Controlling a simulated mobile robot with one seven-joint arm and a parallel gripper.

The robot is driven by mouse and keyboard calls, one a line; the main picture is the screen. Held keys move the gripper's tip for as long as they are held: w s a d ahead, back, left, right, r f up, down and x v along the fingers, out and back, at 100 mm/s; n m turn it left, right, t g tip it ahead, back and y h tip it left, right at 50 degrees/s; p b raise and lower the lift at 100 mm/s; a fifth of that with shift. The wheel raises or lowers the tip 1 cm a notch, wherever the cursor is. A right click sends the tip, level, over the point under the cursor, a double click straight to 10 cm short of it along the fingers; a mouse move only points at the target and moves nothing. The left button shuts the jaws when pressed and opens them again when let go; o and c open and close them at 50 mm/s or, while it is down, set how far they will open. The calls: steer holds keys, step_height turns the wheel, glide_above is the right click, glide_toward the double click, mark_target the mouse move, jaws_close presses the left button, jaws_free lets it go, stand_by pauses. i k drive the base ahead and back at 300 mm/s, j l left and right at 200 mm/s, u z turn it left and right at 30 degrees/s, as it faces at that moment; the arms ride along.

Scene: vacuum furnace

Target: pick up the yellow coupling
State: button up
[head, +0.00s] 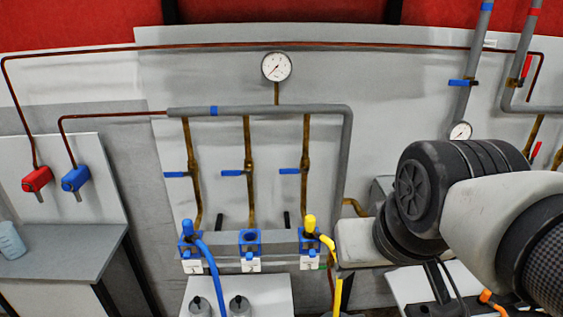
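The yellow coupling (310,224) stands upright in the right-hand blue socket (308,243) of the low grey panel, above a white label. A yellow hose (328,243) bends away from it to the right and down. My arm (490,205) comes in from the right edge, its large black joint (420,190) to the right of the coupling. An off-white block-shaped part reaches left from below that joint, close to the yellow hose. I cannot make out my gripper's fingers or whether they hold anything. The coupling looks seated, with no finger visible on it.
A blue coupling (188,229) with a blue hose (210,270) stands in the left socket; the middle socket (249,238) is empty. Pipes with blue-handled valves and a gauge (276,67) are on the wall behind. White-topped tables (258,287) stand in front. Red and blue boxes hang at left.

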mark_target(310, 226)
steer(key=j+z, duration=0.15)
steer(key=z, duration=1.75)
steer(key=k+j+z, duration=0.1)
steer(key=u, duration=0.4)
steer(key=k+j+u, duration=0.1)
steer(key=u, duration=0.3)
steer(key=j+u, duration=0.1)
steer(key=u, duration=0.3)
steer(key=j+u, duration=0.1)
steer(key=u, duration=0.3)
steer(key=i+j+z, duration=0.35)
steer(key=i+j, duration=0.15)
steer(key=j, duration=0.15)
